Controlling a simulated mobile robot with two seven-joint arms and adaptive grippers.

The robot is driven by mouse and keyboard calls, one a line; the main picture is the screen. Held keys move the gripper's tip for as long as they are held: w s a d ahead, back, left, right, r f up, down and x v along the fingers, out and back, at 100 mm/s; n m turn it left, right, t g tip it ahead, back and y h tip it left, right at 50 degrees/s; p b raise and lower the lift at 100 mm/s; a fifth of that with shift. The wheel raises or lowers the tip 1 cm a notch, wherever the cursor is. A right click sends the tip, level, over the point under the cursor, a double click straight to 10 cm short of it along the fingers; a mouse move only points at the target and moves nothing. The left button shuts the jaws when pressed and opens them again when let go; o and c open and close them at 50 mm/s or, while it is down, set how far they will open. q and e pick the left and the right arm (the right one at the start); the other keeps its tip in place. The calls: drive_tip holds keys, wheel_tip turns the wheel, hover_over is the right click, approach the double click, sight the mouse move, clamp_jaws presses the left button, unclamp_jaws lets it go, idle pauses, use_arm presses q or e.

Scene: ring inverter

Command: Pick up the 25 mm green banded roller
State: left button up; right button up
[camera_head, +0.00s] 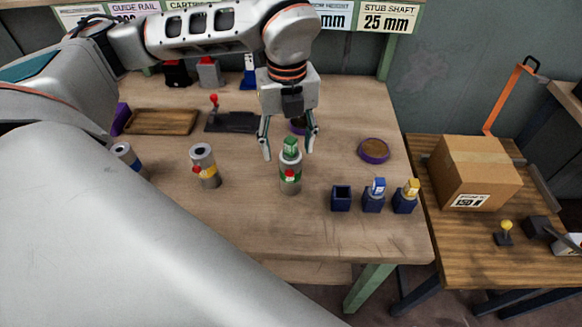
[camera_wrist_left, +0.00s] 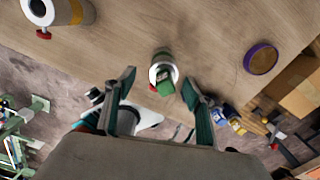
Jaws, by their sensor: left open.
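A green piece with pale marks (camera_head: 290,147), which looks like the green banded roller, sits in the top of an upright grey cylinder (camera_head: 291,184) with a green band and a red knob. In the left wrist view, the green roller (camera_wrist_left: 165,88) leans a little in the cylinder's round mouth. My left gripper (camera_head: 288,152) points down and is open, one finger on each side of the roller, with gaps visible. The roller's lower part is hidden inside the cylinder. My right gripper is not in view.
A yellow-banded cylinder (camera_head: 205,167) stands to the left. At the right are an empty blue holder (camera_head: 341,199) and holders with blue (camera_head: 377,187) and yellow (camera_head: 411,188) pieces. A purple-rimmed dish (camera_head: 374,151) lies behind them. A wooden tray (camera_head: 160,122) is at the back left.

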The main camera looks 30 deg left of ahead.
sight(291, 163)
use_arm(q)
drive_tip(key=f, duration=0.6)
drive_tip(key=shift+w+d+f, duration=0.1)
drive_tip(key=shift+w+d, duration=0.1)
clamp_jaws()
